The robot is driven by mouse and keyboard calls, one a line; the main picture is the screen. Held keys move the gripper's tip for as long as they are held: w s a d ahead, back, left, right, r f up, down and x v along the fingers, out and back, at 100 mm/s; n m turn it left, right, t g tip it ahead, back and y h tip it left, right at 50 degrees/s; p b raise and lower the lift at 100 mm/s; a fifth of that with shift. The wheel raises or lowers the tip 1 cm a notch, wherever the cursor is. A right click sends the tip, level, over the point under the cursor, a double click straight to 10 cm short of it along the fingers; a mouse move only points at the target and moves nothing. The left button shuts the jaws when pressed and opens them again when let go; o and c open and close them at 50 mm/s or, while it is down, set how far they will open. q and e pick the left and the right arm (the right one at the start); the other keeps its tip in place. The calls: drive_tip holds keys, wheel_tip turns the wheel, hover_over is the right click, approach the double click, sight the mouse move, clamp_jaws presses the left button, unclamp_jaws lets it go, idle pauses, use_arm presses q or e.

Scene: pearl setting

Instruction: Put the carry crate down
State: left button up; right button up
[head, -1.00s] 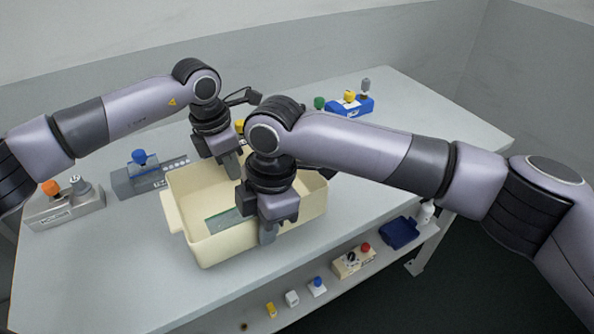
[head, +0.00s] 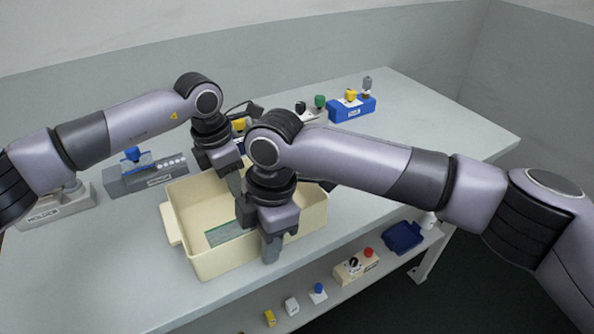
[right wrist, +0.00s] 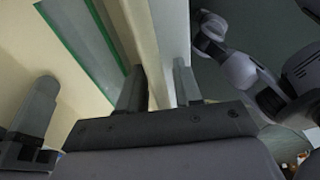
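The carry crate (head: 187,243) is a cream open box over the front left part of the table, level. The head view does not show clearly whether its base touches the tabletop. My right gripper (head: 271,247) is at the near wall, and the right wrist view shows its fingers (right wrist: 158,88) on both sides of that wall. My left gripper (head: 235,182) is at the far wall with a finger inside the crate; its other finger is hidden. A flat green-edged panel (head: 222,235) lies in the crate and shows in the right wrist view (right wrist: 84,42).
Grey holders (head: 148,178) stand left of the crate; a blue holder (head: 352,109) with knobs stands at the back. A lower shelf under the front edge carries a beige switch box (head: 355,266), a blue bin (head: 403,237) and several small items. The table's right part is clear.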

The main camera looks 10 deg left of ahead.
use_arm(q)
drive_tip(key=shift+a+r, duration=0.1)
drive_tip(key=shift+r, duration=0.25)
drive_tip(key=r, duration=0.3)
drive_tip(key=a+r, duration=0.1)
drive_tip(key=r, duration=0.3)
drive_tip(key=s+r, duration=0.1)
drive_tip(key=r, duration=0.3)
drive_tip(key=shift+a, duration=0.15)
use_arm(e)
drive_tip(key=shift+r, duration=0.2)
use_arm(q)
drive_tip(key=shift+r, duration=0.1)
use_arm(e)
drive_tip(key=r, duration=0.4)
drive_tip(key=d+r, duration=0.1)
drive_tip(key=r, duration=0.2)
drive_tip(key=w+r, duration=0.1)
drive_tip(key=r, duration=0.3)
drive_tip(key=shift+d+r, duration=0.25)
drive_tip(key=shift+r, duration=0.05)
drive_tip(key=shift+s+f, duration=0.1)
